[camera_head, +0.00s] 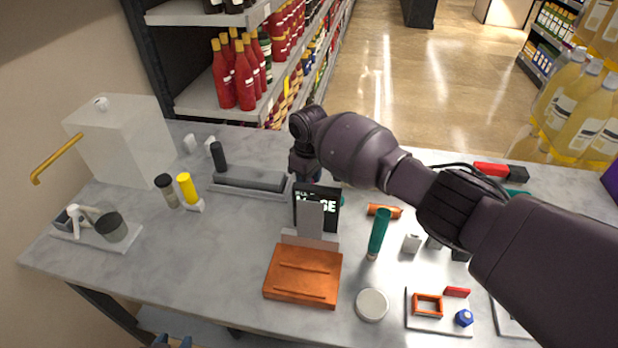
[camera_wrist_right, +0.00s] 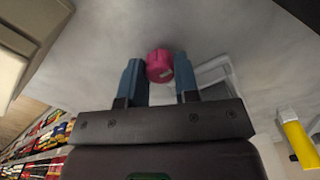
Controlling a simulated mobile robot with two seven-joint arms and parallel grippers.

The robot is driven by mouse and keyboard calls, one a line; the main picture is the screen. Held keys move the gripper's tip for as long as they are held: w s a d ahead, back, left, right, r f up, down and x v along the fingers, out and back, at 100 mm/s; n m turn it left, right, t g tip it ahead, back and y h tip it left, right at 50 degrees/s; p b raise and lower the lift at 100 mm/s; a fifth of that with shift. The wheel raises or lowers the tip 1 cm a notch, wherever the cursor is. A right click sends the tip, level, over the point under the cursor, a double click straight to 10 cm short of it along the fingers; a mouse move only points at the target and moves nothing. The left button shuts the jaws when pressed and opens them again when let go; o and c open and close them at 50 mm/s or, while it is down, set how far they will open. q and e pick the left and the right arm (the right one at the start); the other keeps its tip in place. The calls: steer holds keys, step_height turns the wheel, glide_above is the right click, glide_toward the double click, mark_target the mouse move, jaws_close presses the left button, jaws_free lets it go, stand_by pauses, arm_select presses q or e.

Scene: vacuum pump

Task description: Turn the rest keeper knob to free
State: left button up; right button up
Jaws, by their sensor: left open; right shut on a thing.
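In the right wrist view a pinkish-red round knob (camera_wrist_right: 159,65) sits between the two blue fingers of my right gripper (camera_wrist_right: 160,82). The gripper is shut on it; a pale mark shows on its face. In the head view my right arm reaches across from the right, and its wrist (camera_head: 305,150) points down behind the black sign (camera_head: 317,198). The right fingers and the knob are hidden there. My left gripper (camera_head: 171,342) shows only as blue fingertips at the bottom edge, open, below the table's front edge and away from everything. The knob's label or setting cannot be read.
The grey table (camera_head: 215,250) holds an orange block (camera_head: 303,275), a green-handled tool (camera_head: 378,234), a white round lid (camera_head: 371,304), a grey bar on a tray (camera_head: 249,179), a yellow bottle (camera_head: 187,187) and a white box (camera_head: 126,140).

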steer(key=o, duration=0.9)
steer(key=shift+o, duration=0.2)
steer(key=shift+r, duration=0.3)
step_height(320, 180, up, 10)
steer(key=p, duration=0.1)
steer(key=shift+r+p, duration=0.15)
steer(key=shift+p, duration=0.15)
